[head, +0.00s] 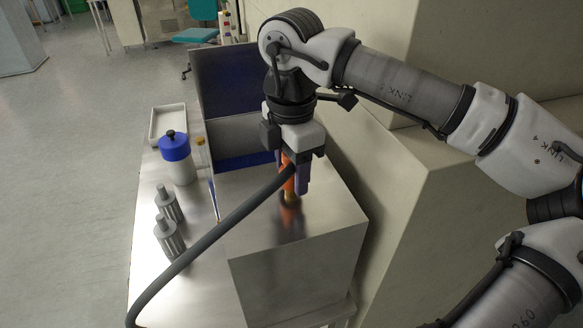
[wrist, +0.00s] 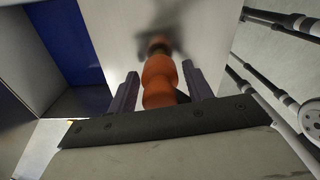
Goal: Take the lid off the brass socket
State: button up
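An orange, knobbed piece (head: 288,182) stands upright above the brass socket (head: 290,202) on top of the steel box. It also shows in the wrist view (wrist: 159,82), with a smaller brownish section beyond it. No separate lid shows; I cannot tell whether the orange piece is the lid. My gripper (head: 292,188) points down, its two purple fingers on either side of the orange piece. In the wrist view (wrist: 160,75) narrow gaps show between fingers and piece, so it looks open around it.
The steel box (head: 295,275) has a clear top around the socket. A blue-lined bin (head: 225,90) stands behind it. On the table at left are a blue-capped white bottle (head: 180,165), two grey ribbed cylinders (head: 169,237) and a white tray (head: 168,120). A pale wall rises at right.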

jog(key=c, duration=0.9)
